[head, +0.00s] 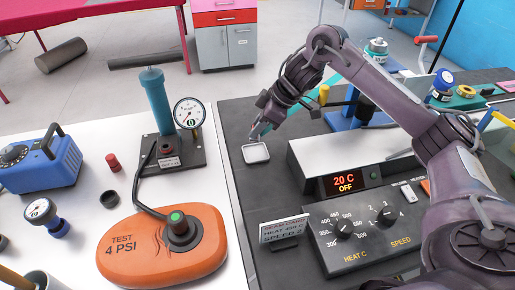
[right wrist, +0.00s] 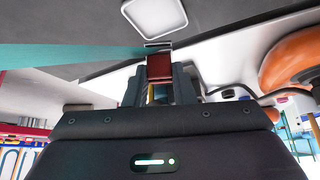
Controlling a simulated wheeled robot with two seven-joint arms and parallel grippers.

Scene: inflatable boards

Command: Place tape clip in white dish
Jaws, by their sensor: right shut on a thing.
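The white dish (head: 256,153) is a small square tray on the dark mat, and its inside looks empty. It also shows at the top of the right wrist view (right wrist: 155,17). My right gripper (head: 262,127) is just above and behind the dish in the head view. In the right wrist view it is shut on a small red piece with a metal edge, seemingly the tape clip (right wrist: 159,68). A teal strip (right wrist: 70,56) runs left from near the clip; I cannot tell whether they are joined. The clip is held apart from the dish. My left gripper is not in view.
A white heating unit (head: 310,150) with a display stands right of the dish, and a dark control panel (head: 372,225) is nearer. A small sign (head: 284,230) stands in front. On the white table are an orange board (head: 150,255) and a gauge pump (head: 158,100).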

